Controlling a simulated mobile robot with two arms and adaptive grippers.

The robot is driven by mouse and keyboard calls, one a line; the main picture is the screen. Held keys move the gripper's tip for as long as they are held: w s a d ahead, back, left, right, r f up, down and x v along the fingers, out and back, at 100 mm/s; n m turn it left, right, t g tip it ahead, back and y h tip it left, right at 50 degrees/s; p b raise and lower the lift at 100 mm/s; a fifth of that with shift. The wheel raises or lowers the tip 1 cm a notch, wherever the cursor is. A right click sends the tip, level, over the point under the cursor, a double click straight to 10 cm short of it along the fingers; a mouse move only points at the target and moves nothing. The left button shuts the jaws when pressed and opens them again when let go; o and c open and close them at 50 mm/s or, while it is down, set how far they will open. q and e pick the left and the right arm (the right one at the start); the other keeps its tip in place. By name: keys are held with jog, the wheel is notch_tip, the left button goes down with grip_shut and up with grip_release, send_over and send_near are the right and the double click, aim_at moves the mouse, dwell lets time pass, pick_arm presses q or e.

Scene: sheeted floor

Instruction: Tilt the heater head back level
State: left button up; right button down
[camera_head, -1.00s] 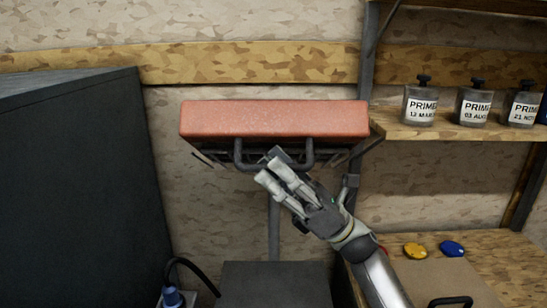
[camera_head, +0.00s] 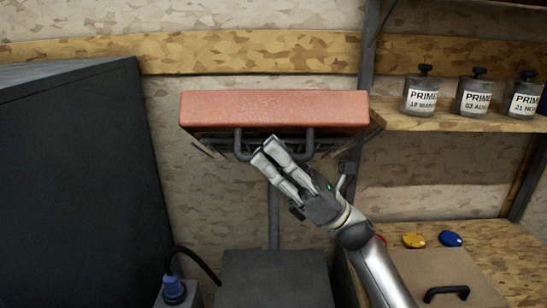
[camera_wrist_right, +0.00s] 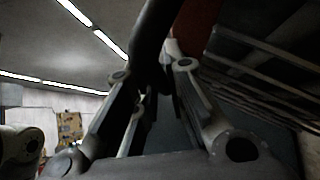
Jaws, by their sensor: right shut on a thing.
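The heater head (camera_head: 274,109) is a wide red-orange block in the middle of the head view, on a thin grey post (camera_head: 274,215). Its red face is toward me and a dark grille shows below it. A dark U-shaped handle (camera_head: 240,147) hangs at its lower front edge. My right gripper (camera_head: 267,152) reaches up from the lower right and is shut on the handle. In the right wrist view the dark handle bar (camera_wrist_right: 152,40) passes between the fingers, with the grille (camera_wrist_right: 265,75) to the right. My left gripper is not in view.
A dark cabinet (camera_head: 75,190) fills the left. A shelf (camera_head: 450,122) with labelled jars (camera_head: 421,92) is at the right, close to the heater's right end. Below it a bench (camera_head: 490,245) holds yellow and blue discs and a dark-handled board. A dark box (camera_head: 275,280) stands below the heater.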

aim_at(274, 92)
jog(key=shift+r+t, duration=0.1)
jog(key=shift+t, duration=0.2)
jog(key=shift+r+m+t+p, duration=0.45)
jog(key=shift+m+t+p, duration=0.25)
jog(key=shift+m, duration=0.1)
jog(key=r+m+t+h+p, duration=0.1)
jog(key=r+m+t+p, duration=0.1)
jog(key=m+t+p, duration=0.1)
jog(key=r+m+t+h+p, duration=0.2)
jog(key=m+t+p, duration=0.1)
jog(key=m, duration=0.1)
jog(key=w+r+m+t+h+p, duration=0.1)
jog(key=r+m+t+p, duration=0.1)
jog(key=m+t, duration=0.1)
jog(key=shift+w+r+m+t+h+p, duration=0.1)
jog(key=shift+r+m+t+h+p, duration=0.2)
jog(key=shift+m, duration=0.5)
jog(key=shift+w+r+m+p, duration=0.15)
jog(key=shift+w+m+p, duration=0.1)
jog(key=shift+m+p, duration=0.05)
jog(key=shift+w+r, duration=0.3)
jog(key=shift+w+r+b, duration=0.35)
jog(key=shift+w+r, duration=0.8)
jog(key=shift+w, duration=0.05)
